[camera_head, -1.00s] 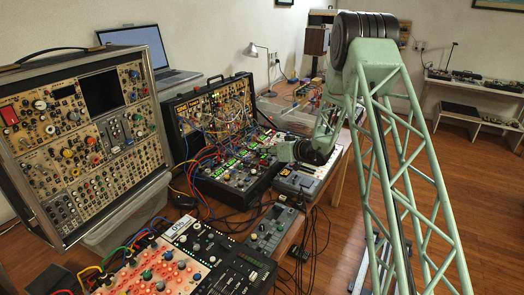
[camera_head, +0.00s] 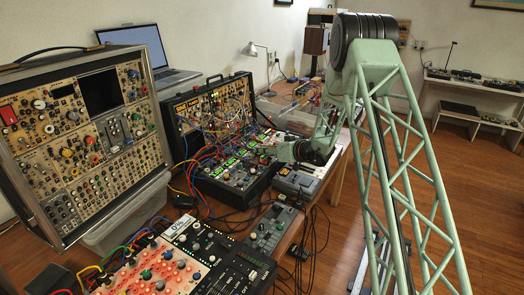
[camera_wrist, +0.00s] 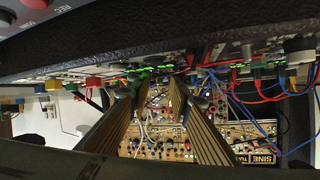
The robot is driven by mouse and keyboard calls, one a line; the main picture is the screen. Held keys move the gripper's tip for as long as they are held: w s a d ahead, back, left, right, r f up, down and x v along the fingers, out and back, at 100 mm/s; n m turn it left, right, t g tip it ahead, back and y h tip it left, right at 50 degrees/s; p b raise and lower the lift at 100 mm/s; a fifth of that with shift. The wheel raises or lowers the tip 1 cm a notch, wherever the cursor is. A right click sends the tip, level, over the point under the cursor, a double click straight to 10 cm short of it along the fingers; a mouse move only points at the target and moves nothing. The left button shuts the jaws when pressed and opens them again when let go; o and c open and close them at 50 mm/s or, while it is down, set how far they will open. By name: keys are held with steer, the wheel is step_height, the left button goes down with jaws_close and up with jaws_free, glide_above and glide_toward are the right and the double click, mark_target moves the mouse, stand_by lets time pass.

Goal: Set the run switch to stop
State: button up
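The run switch cannot be told apart from the many small controls in either view. A black tabletop case with green-lit displays and patch cables (camera_head: 232,172) lies left of my arm's wrist in the head view. In the wrist view a dark panel edge with green lights (camera_wrist: 150,70) runs across just beyond the fingertips. My gripper (camera_wrist: 160,84) shows as two long ribbed fingers with a gap between them, open, with nothing seen held. Whether the tips touch the panel is unclear.
A tall modular rack (camera_head: 85,140) stands at left. An upright patched synth case (camera_head: 212,110) stands behind the green-lit one. Loose cables lie around them. A small grey mixer (camera_head: 275,230) and red-lit pads (camera_head: 160,272) are in front.

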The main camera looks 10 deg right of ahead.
steer(key=v, duration=1.2)
steer(key=shift+a+r, duration=0.1)
steer(key=shift+r, duration=0.05)
stand_by(0.4)
steer(key=s+a+r+n+g+y, duration=0.15)
steer(key=s+a+r+g, duration=0.25)
steer(key=s+a+r, duration=0.85)
steer(key=s+a+r+g, duration=0.2)
steer(key=s+a+r, duration=0.25)
steer(key=s, duration=0.45)
steer(key=s+a+r+g, duration=0.2)
steer(key=s+a+r, duration=0.3)
steer(key=s, duration=0.4)
steer(key=s+d+r+m+g+h, duration=0.1)
steer(key=s+r+h, duration=0.1)
steer(key=s, duration=0.8)
steer(key=s+d+r+m+g+h, duration=0.1)
steer(key=s+r, duration=0.1)
steer(key=s, duration=0.9)
steer(key=s+d+m+t+h, duration=0.1)
steer(key=s+d+h, duration=0.2)
steer(key=s+d, duration=0.3)
steer(key=s+d+r+m+t+h, duration=0.1)
steer(key=s+d+m+h, duration=0.1)
steer(key=s+d, duration=0.4)
steer(key=s+h, duration=0.1)
steer(key=s, duration=0.3)
steer(key=shift+s+r+p, duration=0.2)
steer(key=shift+s+p, duration=0.15)
